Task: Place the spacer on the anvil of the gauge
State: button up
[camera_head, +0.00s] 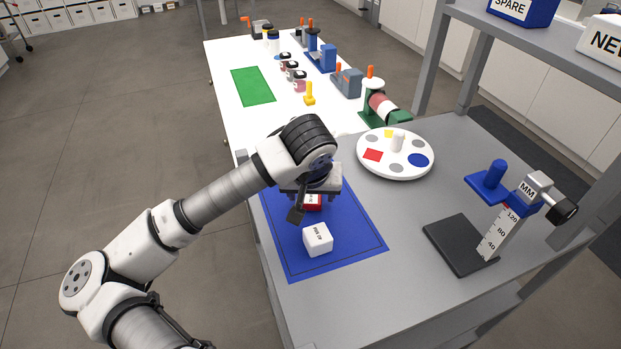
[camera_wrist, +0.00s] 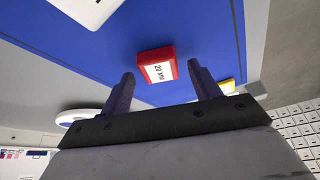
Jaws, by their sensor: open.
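A red spacer marked 20 MM (camera_wrist: 157,69) lies on the blue mat (camera_head: 352,253); in the head view the red spacer (camera_head: 313,203) is partly hidden by my gripper. My gripper (camera_head: 306,209) is open just above it. In the wrist view the red spacer shows between the two fingertips, and I cannot tell whether they touch it. A larger white block with lettering (camera_head: 318,239) sits nearer on the mat. The height gauge (camera_head: 497,234) stands at right, with a bare dark base plate (camera_head: 458,246), upright scale and raised blue slider.
A white round palette (camera_head: 394,171) with coloured patches stands behind the mat. A yellow piece (camera_wrist: 227,86) shows beside one finger. A white table (camera_head: 280,105) beyond holds jars and tools. A grey shelf post (camera_head: 432,60) rises at right. Grey tabletop between mat and gauge is clear.

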jog(key=b+v, duration=0.3)
jog(key=v, duration=0.8)
jog(key=shift+s+r, duration=0.2)
jog(key=shift+r, duration=0.15)
